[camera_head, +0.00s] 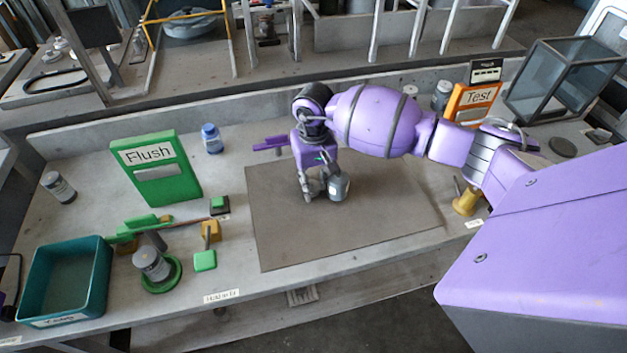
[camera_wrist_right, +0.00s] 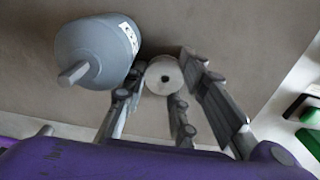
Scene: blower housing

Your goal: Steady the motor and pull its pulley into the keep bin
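A grey motor (camera_head: 338,186) stands on the brown mat. In the right wrist view it is a rounded grey body (camera_wrist_right: 92,50) with a white label and a short stub. A pale round disc with a central hole (camera_wrist_right: 163,75), which looks like the pulley, is close beside it. My right gripper (camera_head: 320,192) points down at the motor. In its wrist view, its fingertips (camera_wrist_right: 163,72) flank the disc; I cannot tell whether they press on it. A teal bin (camera_head: 102,278) stands at the far left, its label too small to read. My left gripper is not in view.
The mat (camera_head: 280,240) is mostly bare around the motor. A green Flush board (camera_head: 165,185), a blue-capped bottle (camera_head: 212,139) and green fixtures (camera_head: 205,261) are to the left. An orange Test sign (camera_head: 472,101) and a glass-sided box (camera_head: 562,85) are at the right.

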